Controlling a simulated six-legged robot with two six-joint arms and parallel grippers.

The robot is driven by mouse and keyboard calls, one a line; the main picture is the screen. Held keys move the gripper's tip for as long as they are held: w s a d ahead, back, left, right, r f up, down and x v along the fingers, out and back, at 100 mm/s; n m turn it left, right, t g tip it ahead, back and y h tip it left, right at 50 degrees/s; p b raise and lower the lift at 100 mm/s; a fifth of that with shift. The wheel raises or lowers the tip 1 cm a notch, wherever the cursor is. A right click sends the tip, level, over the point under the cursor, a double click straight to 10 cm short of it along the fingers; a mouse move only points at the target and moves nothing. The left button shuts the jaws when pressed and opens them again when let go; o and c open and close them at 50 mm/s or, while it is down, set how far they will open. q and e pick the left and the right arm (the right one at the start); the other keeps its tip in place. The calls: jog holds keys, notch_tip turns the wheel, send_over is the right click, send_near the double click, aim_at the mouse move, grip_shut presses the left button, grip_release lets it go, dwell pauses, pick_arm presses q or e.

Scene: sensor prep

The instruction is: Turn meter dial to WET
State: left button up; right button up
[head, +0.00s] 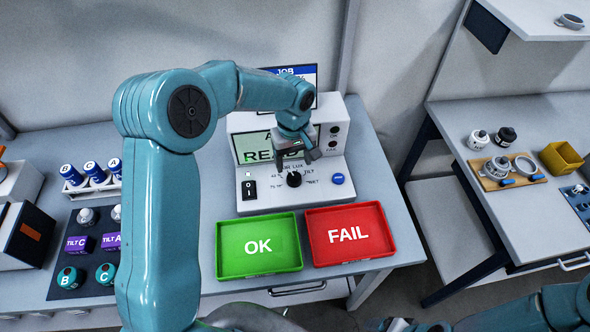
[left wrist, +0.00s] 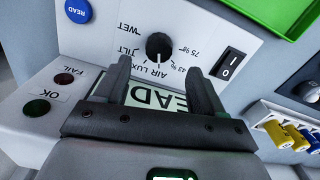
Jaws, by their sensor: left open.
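The white meter (head: 335,160) stands on the bench under my left arm. Its black dial (head: 294,179) is on the sloped front panel and also shows in the left wrist view (left wrist: 158,45). Around the dial are the labels WET, TILT, AIR, LUX and percentage marks; WET (left wrist: 130,28) is at its upper left in the wrist view. A pale mark on the dial appears to face the AIR and LUX side. My left gripper (head: 305,154) is open and empty above the panel. Its fingertips (left wrist: 158,68) are spread just short of the dial, apart from it. My right gripper is out of view.
A black rocker switch (head: 249,190) and blue READ button (head: 338,179) flank the dial. A green OK tray (head: 230,268) and red FAIL tray (head: 380,248) lie in front. Sensors stand at left. A side table (head: 500,210) with parts is at right.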

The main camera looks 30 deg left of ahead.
aim_at(294, 176)
pick_arm(q)
notch_tip(294, 176, down, 6)
jog(key=shift+s+d+r+p, duration=0.1)
jog(key=shift+d+r+p, duration=0.05)
jog(key=shift+p, duration=0.35)
jog(key=shift+w+f, duration=0.2)
jog(key=shift+f, duration=0.35)
jog(key=shift+s+r, duration=0.1)
jog(key=shift+r, duration=0.05)
jog(key=shift+c, duration=1.2)
jog(key=c, duration=0.8)
